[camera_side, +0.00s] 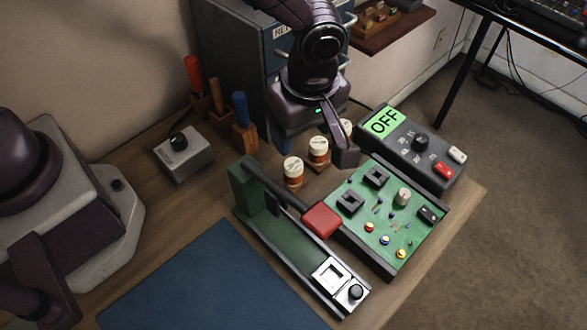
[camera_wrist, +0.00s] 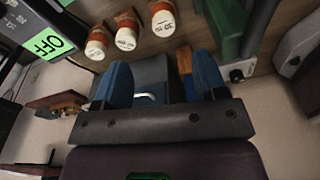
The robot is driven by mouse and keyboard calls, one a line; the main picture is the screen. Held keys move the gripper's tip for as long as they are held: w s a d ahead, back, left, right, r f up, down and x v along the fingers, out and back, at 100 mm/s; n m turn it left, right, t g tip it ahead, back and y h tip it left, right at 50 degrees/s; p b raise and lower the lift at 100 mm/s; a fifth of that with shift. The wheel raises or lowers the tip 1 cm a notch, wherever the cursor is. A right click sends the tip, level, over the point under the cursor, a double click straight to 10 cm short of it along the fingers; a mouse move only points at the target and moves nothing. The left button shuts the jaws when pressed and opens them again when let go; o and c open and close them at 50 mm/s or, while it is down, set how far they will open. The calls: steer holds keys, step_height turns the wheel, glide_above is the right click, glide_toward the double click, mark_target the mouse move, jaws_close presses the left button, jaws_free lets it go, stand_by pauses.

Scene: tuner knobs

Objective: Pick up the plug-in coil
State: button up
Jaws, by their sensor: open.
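Three cream cylinders with rust-orange bands and small labels look like plug-in coils: a left one (camera_side: 292,170), a middle one (camera_side: 318,151) and a right one (camera_side: 346,127) partly behind my gripper. They stand upright in a row on small wooden bases. In the wrist view they lie along the top: one (camera_wrist: 97,43), another (camera_wrist: 127,34) and a third (camera_wrist: 162,18). My gripper (camera_side: 339,148) is above and beside the right end of the row. In the wrist view its blue-padded fingers (camera_wrist: 160,78) are apart with nothing between them.
A green circuit board (camera_side: 365,245) lies right of the coils, with a meter reading OFF (camera_side: 385,122) behind it. A green jig with a red-handled lever (camera_side: 322,220) stands in front. Handled tools (camera_side: 241,108) and a grey knob box (camera_side: 183,152) are left. A blue mat (camera_side: 215,285) is clear.

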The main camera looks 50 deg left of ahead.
mark_target(294, 164)
steer(key=f, duration=0.5)
steer(key=a+f, duration=0.1)
steer(key=f, duration=0.1)
steer(key=shift+f, duration=0.15)
steer(key=f, duration=0.2)
steer(key=a+f, duration=0.1)
steer(key=f, duration=0.2)
steer(key=c, duration=1)
